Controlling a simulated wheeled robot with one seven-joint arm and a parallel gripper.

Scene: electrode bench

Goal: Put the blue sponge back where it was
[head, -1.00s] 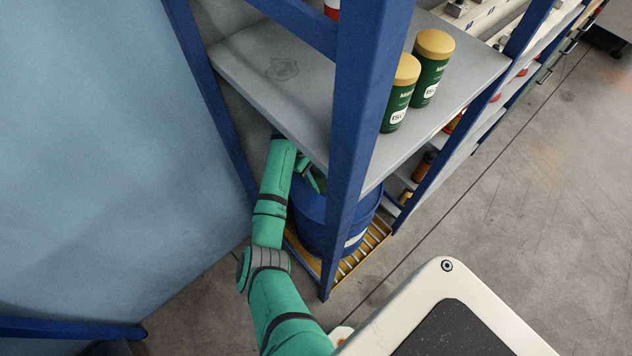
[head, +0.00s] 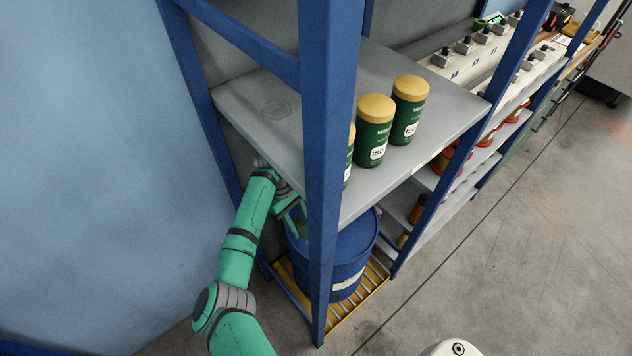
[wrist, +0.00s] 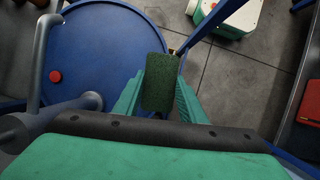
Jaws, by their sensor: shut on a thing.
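My gripper (wrist: 158,88) is shut on a sponge (wrist: 160,82), a block whose rough dark green face shows in the wrist view. No blue shows on that face, and its other sides are hidden. The sponge is beside the rim of a blue drum (wrist: 105,45), seen from above, with bare floor beyond it. A dark ring-like mark (head: 276,108) shows on the bare left part of that shelf.
Several green canisters with gold lids (head: 375,125) stand on the shelf. A blue upright post (head: 328,150) is close to my arm. The drum stands on a yellow slatted pallet (head: 340,312). A red cap (wrist: 55,77) and a grey pipe (wrist: 38,60) are at the drum top.

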